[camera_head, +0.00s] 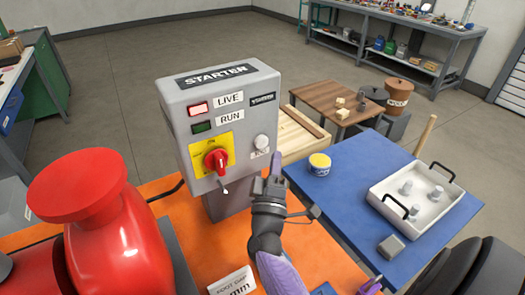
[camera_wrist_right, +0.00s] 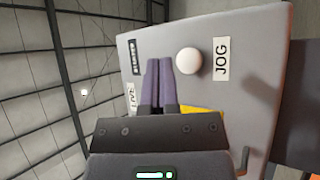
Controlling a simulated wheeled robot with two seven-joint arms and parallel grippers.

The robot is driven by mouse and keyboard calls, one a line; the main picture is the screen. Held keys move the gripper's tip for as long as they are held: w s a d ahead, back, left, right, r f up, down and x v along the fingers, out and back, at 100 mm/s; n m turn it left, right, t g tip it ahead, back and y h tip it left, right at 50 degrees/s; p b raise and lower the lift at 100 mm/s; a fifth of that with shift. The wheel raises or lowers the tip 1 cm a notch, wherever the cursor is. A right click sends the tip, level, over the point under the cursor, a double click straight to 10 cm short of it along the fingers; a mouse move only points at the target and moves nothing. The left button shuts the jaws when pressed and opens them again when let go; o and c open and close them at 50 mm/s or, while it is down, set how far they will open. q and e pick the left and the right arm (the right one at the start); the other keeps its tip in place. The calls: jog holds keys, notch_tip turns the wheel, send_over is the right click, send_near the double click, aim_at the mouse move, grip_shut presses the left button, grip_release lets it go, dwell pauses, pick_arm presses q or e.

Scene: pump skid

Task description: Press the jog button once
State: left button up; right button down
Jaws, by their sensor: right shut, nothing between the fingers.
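The jog button (camera_head: 261,142) is a round white knob on the right side of the grey starter box's front, with a JOG label below it. In the right wrist view the white button (camera_wrist_right: 188,61) sits just right of the fingertips, between them and the JOG label (camera_wrist_right: 222,59). My right gripper (camera_head: 275,160) is shut and empty, its purple fingers pointing up close to the box, a little right of and below the button. In the wrist view the shut fingers (camera_wrist_right: 159,64) appear beside the button; contact cannot be told. My left gripper is not in view.
The starter box (camera_head: 237,85) has a lit red LIVE lamp (camera_head: 199,109), a dark green RUN lamp (camera_head: 203,127) and a red rotary switch (camera_head: 216,160) on yellow. A red pump (camera_head: 95,220) stands left. A blue table (camera_head: 345,195) with a white tray (camera_head: 385,190) is right.

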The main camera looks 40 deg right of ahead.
aim_at(262, 142)
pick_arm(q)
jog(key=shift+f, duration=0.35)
pick_arm(e)
jog(key=w, duration=0.2)
jog(key=shift+w+d, duration=0.15)
jog(key=shift+w, duration=0.15)
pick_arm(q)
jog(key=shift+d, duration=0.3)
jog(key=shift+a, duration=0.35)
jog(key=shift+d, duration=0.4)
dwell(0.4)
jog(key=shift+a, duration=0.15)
pick_arm(e)
jog(key=shift+w+d, duration=0.1)
jog(key=shift+w, duration=0.3)
